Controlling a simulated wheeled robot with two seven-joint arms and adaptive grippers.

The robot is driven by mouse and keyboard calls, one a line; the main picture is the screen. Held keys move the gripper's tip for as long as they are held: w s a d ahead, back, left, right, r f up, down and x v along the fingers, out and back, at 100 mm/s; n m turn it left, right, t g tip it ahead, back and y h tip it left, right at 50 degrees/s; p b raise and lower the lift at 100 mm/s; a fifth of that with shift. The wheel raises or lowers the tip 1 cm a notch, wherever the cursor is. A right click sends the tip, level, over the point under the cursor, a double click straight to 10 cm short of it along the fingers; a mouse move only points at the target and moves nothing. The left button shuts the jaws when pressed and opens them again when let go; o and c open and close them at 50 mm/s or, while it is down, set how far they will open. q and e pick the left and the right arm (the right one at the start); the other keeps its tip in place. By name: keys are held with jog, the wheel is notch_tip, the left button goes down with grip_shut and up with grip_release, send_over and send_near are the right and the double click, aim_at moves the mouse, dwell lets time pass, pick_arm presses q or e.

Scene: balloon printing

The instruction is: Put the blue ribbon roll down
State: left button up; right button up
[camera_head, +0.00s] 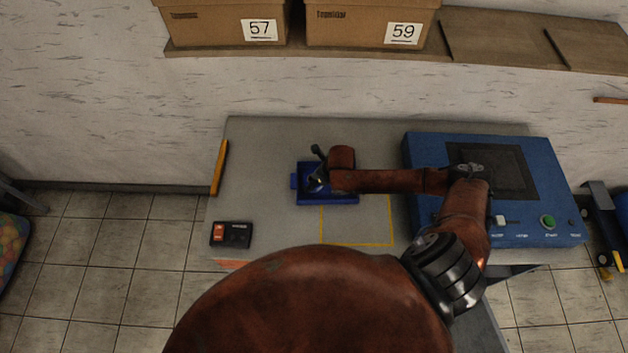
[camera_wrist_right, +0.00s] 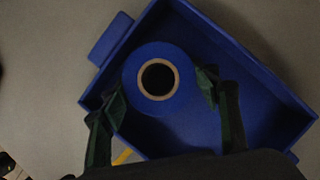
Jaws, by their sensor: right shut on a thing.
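The blue ribbon roll (camera_wrist_right: 180,118) shows in the right wrist view, with a pale core ring around a dark hole. My right gripper (camera_wrist_right: 162,92) has a finger on each side of it and is shut on it. The roll is inside or just above the blue tray (camera_wrist_right: 255,95), near its left end; I cannot tell whether it touches the tray floor. In the head view the blue tray (camera_head: 335,199) sits on the grey table, and my right gripper (camera_head: 318,172) is over it. The roll is hidden there. My left gripper is not in view.
A yellow outlined square (camera_head: 391,225) lies right of and in front of the tray. A blue machine (camera_head: 540,220) with buttons stands at the table's right. A small black switch box (camera_head: 232,235) is at the front left. The table (camera_head: 262,150) is bare around the tray's left.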

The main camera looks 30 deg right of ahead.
jog(key=o, duration=1.2)
jog(key=shift+f, duration=0.15)
jog(key=v, duration=1.2)
